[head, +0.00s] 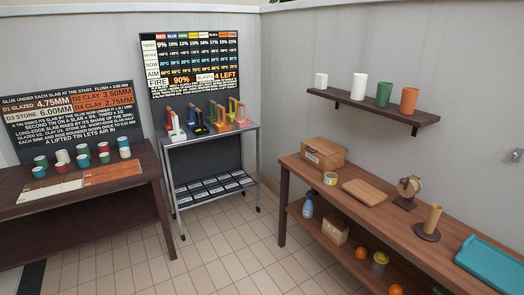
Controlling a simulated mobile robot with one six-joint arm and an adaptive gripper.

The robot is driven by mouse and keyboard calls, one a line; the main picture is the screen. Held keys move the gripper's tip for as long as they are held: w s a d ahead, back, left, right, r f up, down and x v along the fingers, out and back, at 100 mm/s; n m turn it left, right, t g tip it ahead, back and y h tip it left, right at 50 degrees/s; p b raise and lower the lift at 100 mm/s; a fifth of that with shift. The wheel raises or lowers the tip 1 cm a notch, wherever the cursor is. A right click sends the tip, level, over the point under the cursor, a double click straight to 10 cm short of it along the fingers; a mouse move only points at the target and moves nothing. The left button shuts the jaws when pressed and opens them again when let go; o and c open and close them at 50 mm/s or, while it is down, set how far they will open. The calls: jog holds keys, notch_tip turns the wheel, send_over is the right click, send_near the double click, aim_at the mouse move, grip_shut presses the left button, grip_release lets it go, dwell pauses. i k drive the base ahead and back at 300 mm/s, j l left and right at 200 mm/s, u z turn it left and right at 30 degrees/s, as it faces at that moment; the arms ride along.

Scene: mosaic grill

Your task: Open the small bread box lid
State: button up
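A brown box (323,154) with a small label on its front stands at the far left end of the right-hand wooden table. Its top looks closed. A smaller brown box (335,231) with a label sits on the shelf below that table, and its top also looks closed. I cannot tell for sure which of the two is the small bread box. My gripper and arm are not in view.
The tiled floor (246,264) is clear.

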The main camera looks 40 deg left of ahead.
aim_at(326, 147)
jog(key=u, duration=1.15)
jog(key=i, duration=1.15)
jog(key=i+l, duration=0.15)
jog(key=i, duration=0.95)
jog(key=i+u, duration=0.1)
jog(key=i, duration=1.05)
